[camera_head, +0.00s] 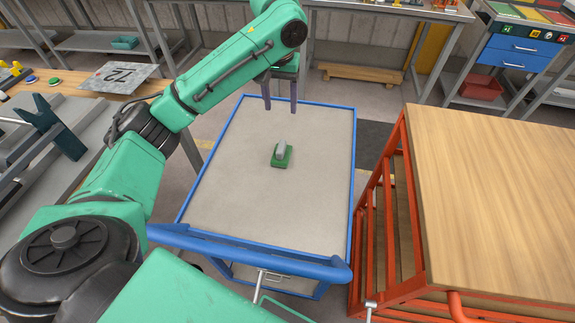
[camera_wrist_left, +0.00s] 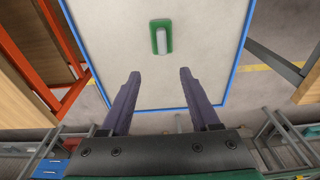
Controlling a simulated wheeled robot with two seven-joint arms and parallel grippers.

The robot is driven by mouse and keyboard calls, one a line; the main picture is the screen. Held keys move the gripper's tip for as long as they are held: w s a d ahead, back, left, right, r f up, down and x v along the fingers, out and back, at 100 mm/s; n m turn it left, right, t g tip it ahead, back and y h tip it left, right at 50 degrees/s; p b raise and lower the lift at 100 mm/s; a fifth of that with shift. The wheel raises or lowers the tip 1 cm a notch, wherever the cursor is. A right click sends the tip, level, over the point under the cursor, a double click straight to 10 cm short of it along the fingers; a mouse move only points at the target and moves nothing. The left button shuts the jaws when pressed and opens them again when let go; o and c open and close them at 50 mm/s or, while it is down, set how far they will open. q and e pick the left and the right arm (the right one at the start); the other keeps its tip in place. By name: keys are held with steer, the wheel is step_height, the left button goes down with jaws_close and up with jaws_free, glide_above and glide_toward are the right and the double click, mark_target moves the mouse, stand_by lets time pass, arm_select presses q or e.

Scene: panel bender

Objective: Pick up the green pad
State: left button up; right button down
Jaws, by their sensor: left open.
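The green pad (camera_head: 282,157) lies on the grey top of a blue-framed cart (camera_head: 235,200), near its middle. It has a pale grey raised part on top, which looks like a handle. My left gripper (camera_head: 281,108) is open and empty above the far part of the cart top, apart from the pad. In the left wrist view the pad (camera_wrist_left: 161,37) shows beyond the two fingertips (camera_wrist_left: 159,72), near the top centre. My right gripper is not in view.
A wooden-topped red cart (camera_head: 490,190) stands close on the right. A workbench (camera_head: 75,85) with a metal sheet and fixtures is at the left. The cart top around the pad is clear. A blue push handle (camera_head: 250,259) runs along the cart's near edge.

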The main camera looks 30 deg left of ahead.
mark_target(281, 146)
arm_select(q)
steer(key=f, duration=0.5)
steer(key=w+f, duration=0.1)
steer(key=f, duration=0.5)
steer(key=a+f+b, duration=0.1)
steer(key=f, duration=0.5)
steer(key=shift+w+f, duration=0.1)
steer(key=shift+w, duration=0.05)
jaws_close()
